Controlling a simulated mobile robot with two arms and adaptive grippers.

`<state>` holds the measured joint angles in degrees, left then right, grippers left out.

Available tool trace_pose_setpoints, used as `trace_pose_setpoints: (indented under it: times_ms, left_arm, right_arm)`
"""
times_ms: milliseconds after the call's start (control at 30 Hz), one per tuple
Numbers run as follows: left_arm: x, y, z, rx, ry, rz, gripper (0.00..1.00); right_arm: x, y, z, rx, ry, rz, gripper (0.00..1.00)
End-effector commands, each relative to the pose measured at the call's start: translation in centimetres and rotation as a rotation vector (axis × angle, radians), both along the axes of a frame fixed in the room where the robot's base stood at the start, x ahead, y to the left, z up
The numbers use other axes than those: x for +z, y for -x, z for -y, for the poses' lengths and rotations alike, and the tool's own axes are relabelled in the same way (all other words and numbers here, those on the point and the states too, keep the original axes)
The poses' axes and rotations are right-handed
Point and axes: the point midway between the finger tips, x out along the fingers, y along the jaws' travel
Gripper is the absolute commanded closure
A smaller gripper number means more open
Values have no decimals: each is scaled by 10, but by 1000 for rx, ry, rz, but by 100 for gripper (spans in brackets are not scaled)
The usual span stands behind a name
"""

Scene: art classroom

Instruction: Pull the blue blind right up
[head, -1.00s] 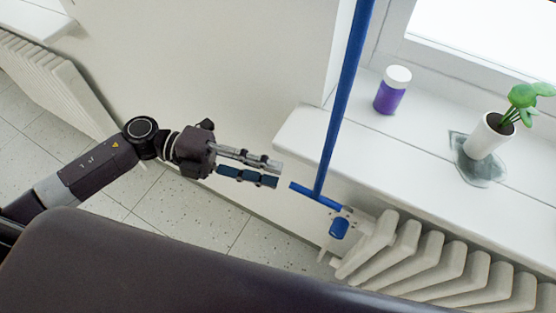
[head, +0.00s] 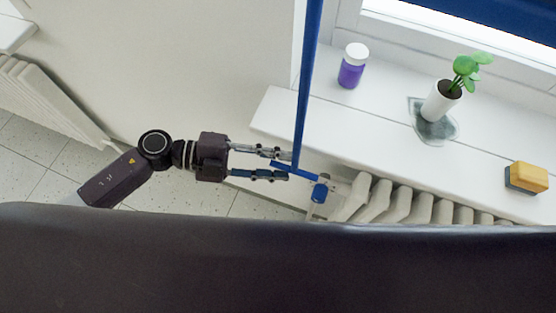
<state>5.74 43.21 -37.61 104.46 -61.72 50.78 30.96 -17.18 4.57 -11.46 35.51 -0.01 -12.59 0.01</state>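The blue blind (head: 480,20) shows at the top right, across the upper part of the window; its upper part is out of view. A long blue rod or strap (head: 308,80) hangs in front of the sill and ends in a short blue crossbar (head: 306,172). My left gripper (head: 287,164) is open and level, its two fingers pointing right. The crossbar's left end lies between the fingertips in the picture; I cannot tell whether they touch it. My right gripper is not in view.
On the white sill (head: 385,135) stand a purple jar (head: 351,70), a potted plant (head: 440,103) on a grey patch, and a yellow-topped block (head: 527,177). A radiator (head: 405,207) with a blue valve knob (head: 320,192) is below. Another radiator (head: 50,100) is at left.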

Motion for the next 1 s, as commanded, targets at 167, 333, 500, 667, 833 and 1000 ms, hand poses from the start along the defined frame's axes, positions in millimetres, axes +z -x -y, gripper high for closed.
trace_pose_setpoints:
  times_ms: [167,333,500,667,833,1000]
  left_arm:
    - [-1,0,1,0,0,0,71]
    - [-1,0,1,0,0,1,82]
    - [0,0,1,0,0,1,100]
    - [0,1,1,-1,1,1,100]
    - [0,1,1,-2,0,1,100]
    - [8,-6,1,-2,1,3,100]
  right_arm:
    - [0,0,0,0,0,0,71]
    - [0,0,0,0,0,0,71]
    - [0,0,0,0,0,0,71]
    - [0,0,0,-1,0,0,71]
    - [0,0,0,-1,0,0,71]
    - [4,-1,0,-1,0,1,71]
